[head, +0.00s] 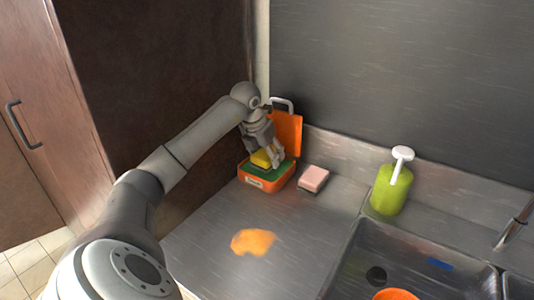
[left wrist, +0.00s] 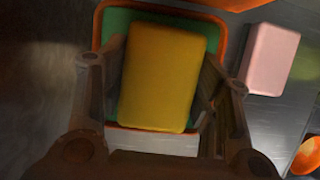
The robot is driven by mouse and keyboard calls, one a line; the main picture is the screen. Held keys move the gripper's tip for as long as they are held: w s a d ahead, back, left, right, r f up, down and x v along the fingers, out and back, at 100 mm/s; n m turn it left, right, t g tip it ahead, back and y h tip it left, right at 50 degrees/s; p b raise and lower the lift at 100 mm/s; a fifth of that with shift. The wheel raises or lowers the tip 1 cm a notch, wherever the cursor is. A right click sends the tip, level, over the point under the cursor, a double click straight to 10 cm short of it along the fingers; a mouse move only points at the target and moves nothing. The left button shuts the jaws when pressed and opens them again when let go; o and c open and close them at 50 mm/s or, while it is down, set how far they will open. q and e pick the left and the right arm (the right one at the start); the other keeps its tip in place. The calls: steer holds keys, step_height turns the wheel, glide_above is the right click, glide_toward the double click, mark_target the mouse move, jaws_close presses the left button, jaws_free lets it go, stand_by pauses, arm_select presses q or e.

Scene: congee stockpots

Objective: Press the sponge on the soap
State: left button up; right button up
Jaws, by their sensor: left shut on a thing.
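A yellow sponge (head: 262,158) is between the fingers of my left gripper (head: 272,158), which is shut on it. In the left wrist view the sponge (left wrist: 165,78) fills the space between the dark fingers. It is over an open orange box (head: 266,183) with a green surface inside (head: 281,171), probably the soap. The green also shows around the sponge in the left wrist view (left wrist: 117,28). Whether sponge and green surface touch cannot be told. My right gripper is not in view.
A pink block (head: 314,177) lies right of the box. A green pump bottle (head: 390,190) stands by the sink (head: 425,262), which holds an orange round thing (head: 396,294). The box's raised lid (head: 289,131) is behind.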

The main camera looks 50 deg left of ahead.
arm_select(q)
steer(key=shift+f+b, duration=0.4)
steer(key=shift+f, duration=0.2)
stand_by(1.4)
step_height(320, 180, up, 7)
steer(key=p, duration=0.6)
steer(key=shift+r, duration=0.1)
stand_by(0.3)
